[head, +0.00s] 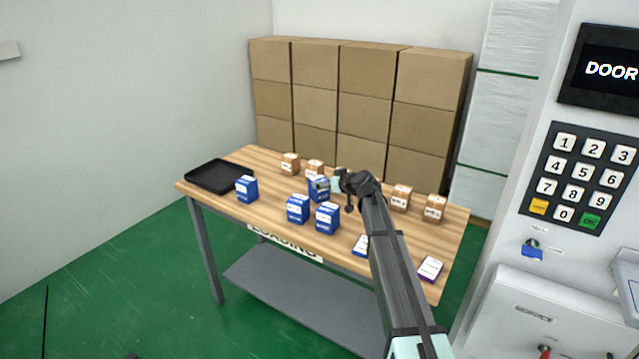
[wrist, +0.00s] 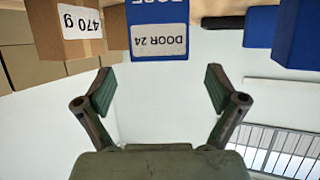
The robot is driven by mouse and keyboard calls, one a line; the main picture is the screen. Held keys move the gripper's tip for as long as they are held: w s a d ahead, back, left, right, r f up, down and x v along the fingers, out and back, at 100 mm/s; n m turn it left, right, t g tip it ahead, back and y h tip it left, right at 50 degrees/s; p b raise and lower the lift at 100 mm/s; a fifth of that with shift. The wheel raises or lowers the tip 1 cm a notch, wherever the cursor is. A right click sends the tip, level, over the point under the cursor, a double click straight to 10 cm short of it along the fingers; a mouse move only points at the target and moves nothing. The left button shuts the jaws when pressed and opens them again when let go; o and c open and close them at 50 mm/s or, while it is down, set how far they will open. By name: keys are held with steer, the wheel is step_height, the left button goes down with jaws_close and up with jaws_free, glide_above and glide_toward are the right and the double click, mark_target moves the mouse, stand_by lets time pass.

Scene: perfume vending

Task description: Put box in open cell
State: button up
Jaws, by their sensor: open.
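My gripper (head: 340,184) is open and empty above the middle of the wooden table. It also shows in the wrist view (wrist: 160,90), its two fingers spread apart. A blue box (wrist: 158,50) with a white label reading DOOR 24 lies ahead of the gap between the fingers, apart from them. It is likely the blue box (head: 318,190) beside the gripper in the head view. Other blue boxes (head: 297,208) (head: 327,217) (head: 247,188) stand on the table. No open cell shows in either view.
The table (head: 270,168) also holds a black tray (head: 205,176), several brown boxes (head: 435,208) and a purple-and-white box (head: 430,268). The machine with a keypad (head: 578,178) and a DOOR display (head: 605,70) stands at right. Stacked cartons (head: 365,90) stand behind the table.

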steer(key=v, duration=0.5)
steer(key=shift+s, duration=0.1)
steer(key=shift+c, duration=0.2)
